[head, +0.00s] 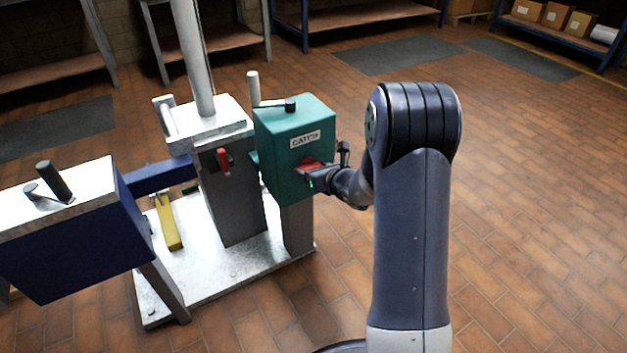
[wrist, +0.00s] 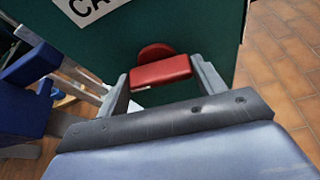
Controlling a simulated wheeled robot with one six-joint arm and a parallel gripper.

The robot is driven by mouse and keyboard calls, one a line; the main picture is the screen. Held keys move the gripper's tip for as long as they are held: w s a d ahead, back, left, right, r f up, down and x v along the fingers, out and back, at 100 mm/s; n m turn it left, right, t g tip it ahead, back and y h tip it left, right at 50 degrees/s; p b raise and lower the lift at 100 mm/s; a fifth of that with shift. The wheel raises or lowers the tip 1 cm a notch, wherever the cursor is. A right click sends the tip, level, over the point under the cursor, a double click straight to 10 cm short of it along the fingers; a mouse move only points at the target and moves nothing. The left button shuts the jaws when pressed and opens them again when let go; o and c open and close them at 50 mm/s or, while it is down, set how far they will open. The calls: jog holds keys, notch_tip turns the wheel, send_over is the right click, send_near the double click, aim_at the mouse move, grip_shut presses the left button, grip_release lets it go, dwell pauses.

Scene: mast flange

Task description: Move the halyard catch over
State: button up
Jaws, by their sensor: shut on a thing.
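The halyard catch is a green box (head: 289,123) with a white "CATCH" label (head: 305,139), beside the mast post. A red lever (head: 308,164) is on the front face of the box. In the wrist view the red lever (wrist: 160,72) stands out from the green face (wrist: 190,30), with a rounded red part behind it. My gripper (head: 314,176) is at the box's front face. In the wrist view my gripper (wrist: 162,82) has a finger on each side of the red lever and is shut on it. The fingers partly hide the lever in the head view.
A crank handle (head: 272,103) tops the green box. The pale mast (head: 193,55), a small red handle (head: 223,160) and a yellow bar (head: 168,221) are to its left. A blue box (head: 75,235) with a crank stands at front left. The tiled floor at right is clear.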

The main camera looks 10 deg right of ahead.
jog(key=shift+f+n+h+b, duration=0.1)
jog(key=shift+n+h+b, duration=0.25)
jog(key=shift+b, duration=0.6)
jog(key=shift+n+b, duration=0.25)
jog(key=shift+b, duration=0.05)
jog(key=o, duration=1)
jog(key=p+v, duration=0.2)
jog(key=v, duration=0.9)
jog(key=shift+p, duration=0.4)
